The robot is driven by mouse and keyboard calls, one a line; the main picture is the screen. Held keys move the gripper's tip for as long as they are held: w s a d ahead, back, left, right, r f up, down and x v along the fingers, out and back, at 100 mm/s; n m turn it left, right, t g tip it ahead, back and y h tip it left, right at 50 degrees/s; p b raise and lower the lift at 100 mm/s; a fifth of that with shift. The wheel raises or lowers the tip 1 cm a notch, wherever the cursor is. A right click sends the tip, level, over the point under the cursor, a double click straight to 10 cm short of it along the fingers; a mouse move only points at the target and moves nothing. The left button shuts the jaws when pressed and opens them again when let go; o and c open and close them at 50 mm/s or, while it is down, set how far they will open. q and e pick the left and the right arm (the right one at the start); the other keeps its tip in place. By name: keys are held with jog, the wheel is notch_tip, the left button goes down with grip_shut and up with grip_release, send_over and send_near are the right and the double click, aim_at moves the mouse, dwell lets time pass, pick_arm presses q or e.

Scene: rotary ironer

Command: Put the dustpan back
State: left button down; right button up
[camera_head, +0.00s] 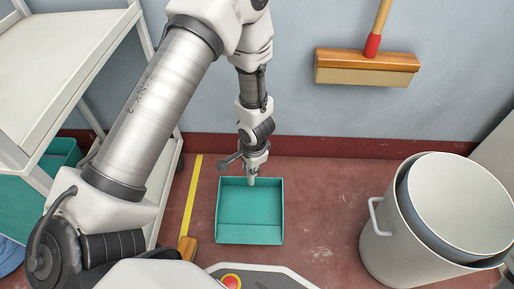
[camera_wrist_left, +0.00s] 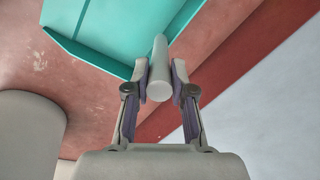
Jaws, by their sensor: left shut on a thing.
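The teal dustpan (camera_head: 250,214) is below my left arm in the head view, at or just above the red floor; I cannot tell if it touches. Its pale handle points toward the wall. My left gripper (camera_head: 252,172) is shut on that handle. In the left wrist view the round handle (camera_wrist_left: 160,69) sits between the two fingers of the left gripper (camera_wrist_left: 160,82), with the teal pan (camera_wrist_left: 120,32) beyond it. My right gripper is not in view.
A white bin (camera_head: 388,240) with a side handle stands at the right. A white shelf cart (camera_head: 60,50) is at the left, beside a yellow floor line (camera_head: 191,205). A wooden broom (camera_head: 367,68) is against the blue wall. Red floor is free between dustpan and bin.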

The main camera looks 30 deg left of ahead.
pick_arm(q)
jog(key=w+a+f, duration=0.2)
jog(key=w+a, duration=0.1)
jog(key=w, duration=0.4)
jog(key=w+a+f, duration=0.3)
jog(key=w, duration=0.4)
jog(key=shift+w+a+f, duration=0.15)
jog(key=shift+a+f, duration=0.1)
jog(key=shift+a, duration=0.15)
jog(key=c, duration=1)
grip_release()
jog(key=shift+r, duration=0.1)
